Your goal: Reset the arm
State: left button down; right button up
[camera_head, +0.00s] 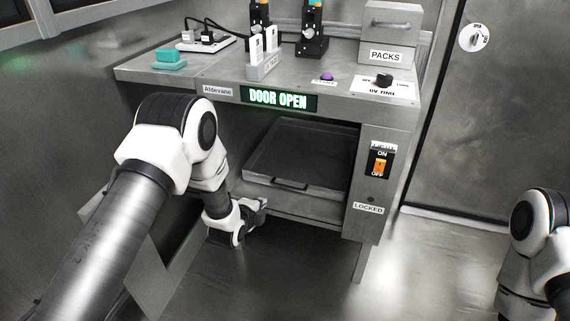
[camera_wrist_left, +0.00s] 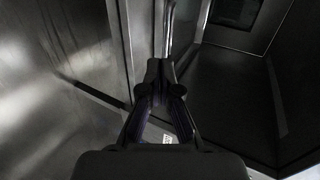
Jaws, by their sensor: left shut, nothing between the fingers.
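My left arm (camera_head: 130,215) reaches in from the left in the head view and bends down in front of the cabinet. Its gripper is mostly hidden behind its own wrist, low at the cabinet's open front. In the left wrist view my left gripper (camera_wrist_left: 160,72) is shut and empty, its fingertips together near a metal edge; I cannot tell whether they touch it. My right arm (camera_head: 540,235) shows only in part at the right edge of the head view, and its gripper is out of the picture.
The cabinet's green display (camera_head: 279,99) reads DOOR OPEN. Inside is a tray (camera_head: 305,155) with a front handle. The floor right of the cabinet is clear.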

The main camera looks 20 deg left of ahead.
pick_arm(q)
jog(key=s+f+n+g, duration=0.35)
jog(key=s+f, duration=0.35)
jog(key=s, duration=0.5)
jog(key=s+f+n+g, duration=0.2)
jog(key=s+f+g, duration=0.2)
jog(key=s+f, duration=0.55)
jog(key=s+r+n+g, duration=0.25)
jog(key=s+n, duration=0.35)
jog(key=s, duration=0.4)
jog(key=s+r+n+g, duration=0.1)
jog(key=s+n+g, duration=0.2)
jog(key=s+n, duration=0.55)
notch_tip(320, 180, up, 30)
jog(key=s+m+p, duration=0.1)
jog(key=p, duration=2.9)
jog(key=shift+s+d+f, duration=0.2)
jog(key=shift+s+f, duration=0.05)
jog(key=shift+s, duration=0.15)
